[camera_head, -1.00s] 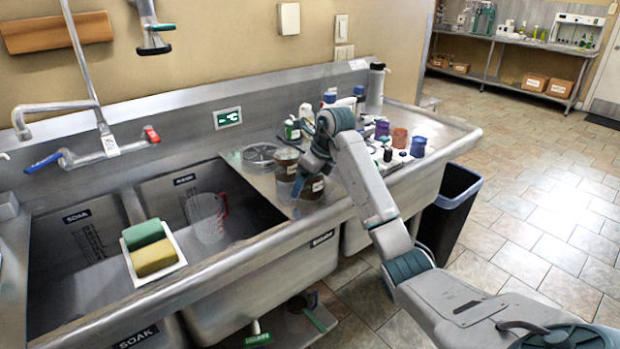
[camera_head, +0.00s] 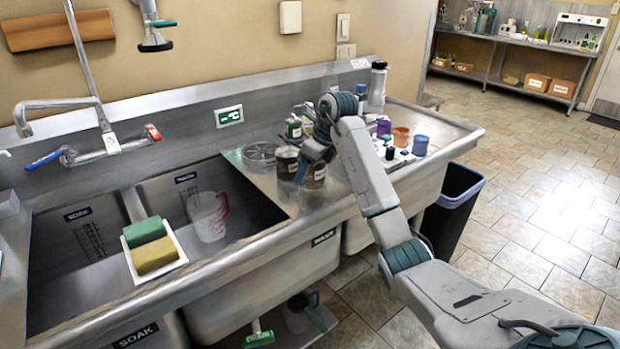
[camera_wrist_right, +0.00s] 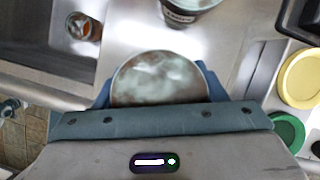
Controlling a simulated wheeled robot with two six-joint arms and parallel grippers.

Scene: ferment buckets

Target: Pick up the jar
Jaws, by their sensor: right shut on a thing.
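A brown jar (camera_head: 315,178) with a label band is at the right basin's edge of the steel counter, partly hidden by my right gripper (camera_head: 308,160). In the right wrist view its round, whitish, cloudy top (camera_wrist_right: 160,76) sits between the two blue fingers of my right gripper (camera_wrist_right: 160,92), which is shut on it. I cannot tell for sure whether its base clears the counter. A second brown jar (camera_head: 287,163) stands just left of it; it also shows at the top of the wrist view (camera_wrist_right: 188,8). My left gripper is not in view.
The sink basin to the left holds a clear measuring jug (camera_head: 208,216). Bottles (camera_head: 293,128) and coloured cups (camera_head: 401,137) stand behind and right. A dark bin (camera_head: 455,208) stands on the floor at right.

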